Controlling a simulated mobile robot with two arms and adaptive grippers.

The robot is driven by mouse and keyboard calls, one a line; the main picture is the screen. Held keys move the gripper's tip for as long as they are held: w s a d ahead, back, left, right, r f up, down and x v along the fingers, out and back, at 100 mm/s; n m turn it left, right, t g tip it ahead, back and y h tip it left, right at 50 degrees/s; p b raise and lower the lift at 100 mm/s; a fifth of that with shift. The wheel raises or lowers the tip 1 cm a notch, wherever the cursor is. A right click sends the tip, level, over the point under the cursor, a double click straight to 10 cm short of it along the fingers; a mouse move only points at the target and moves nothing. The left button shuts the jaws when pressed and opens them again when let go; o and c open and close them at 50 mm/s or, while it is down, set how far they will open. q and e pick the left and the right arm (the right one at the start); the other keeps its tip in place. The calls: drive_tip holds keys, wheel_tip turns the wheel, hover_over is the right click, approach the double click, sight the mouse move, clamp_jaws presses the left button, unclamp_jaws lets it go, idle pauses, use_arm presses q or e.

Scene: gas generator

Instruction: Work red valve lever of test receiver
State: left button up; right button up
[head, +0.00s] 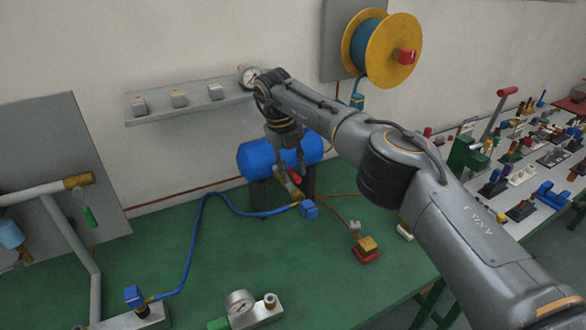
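The test receiver appears to be the blue horizontal tank (254,157) at the back of the green table, against the wall. A brass valve (291,190) sits at its front, with a small red lever (296,177) on it. My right gripper (290,170) reaches down in front of the tank, its fingers apart and its tips right at the lever. I cannot tell whether a finger touches the lever. The gripper and arm hide part of the tank. My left gripper is out of view.
A blue hose (193,225) runs from a blue connector (310,209) across the green table (240,265). A gauge block (254,313) stands at the front. A grey shelf (194,102) and yellow reel (381,50) are on the wall. A crowded white table (540,215) is at right.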

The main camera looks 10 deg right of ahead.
drive_tip(key=shift+r, duration=0.1)
wheel_tip(320, 180, up, 7)
drive_tip(key=a, duration=0.1)
drive_tip(key=shift+s+a, duration=0.15)
drive_tip(key=shift+a, duration=0.15)
idle(0.3)
